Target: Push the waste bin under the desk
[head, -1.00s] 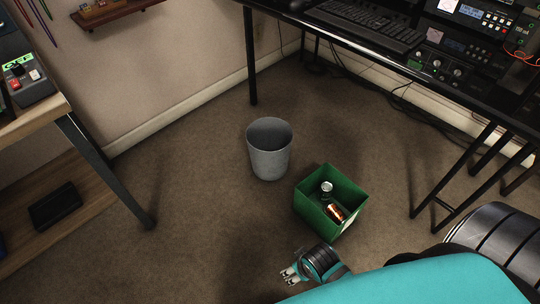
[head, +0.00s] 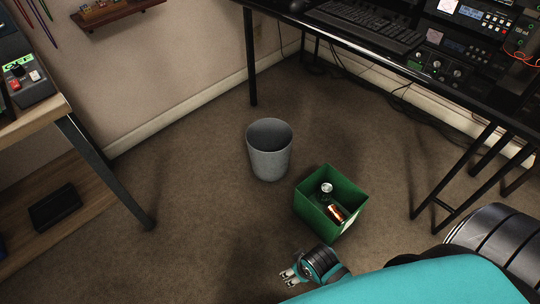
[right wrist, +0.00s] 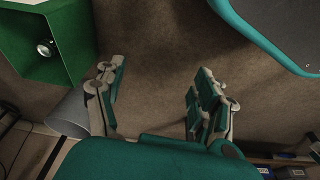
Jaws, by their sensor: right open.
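The grey waste bin (head: 270,160) stands upright on the brown carpet in the head view, in front of the desk's left leg. It looks empty. The desk (head: 385,50) stands at the upper right on thin black legs. My right gripper (head: 287,275) is low in the head view, in front of the green box and apart from the bin. In the right wrist view its fingers (right wrist: 155,95) are spread with only carpet between them. A grey bin-like shape (right wrist: 70,115) shows there behind the left finger, partly hidden. My left gripper is not in view.
A green box (head: 330,205) with cans in it stands close to the bin's right; it also shows in the right wrist view (right wrist: 50,65). A wooden shelf unit (head: 80,215) is at the left. Carpet between shelf and bin is clear. Cables lie under the desk.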

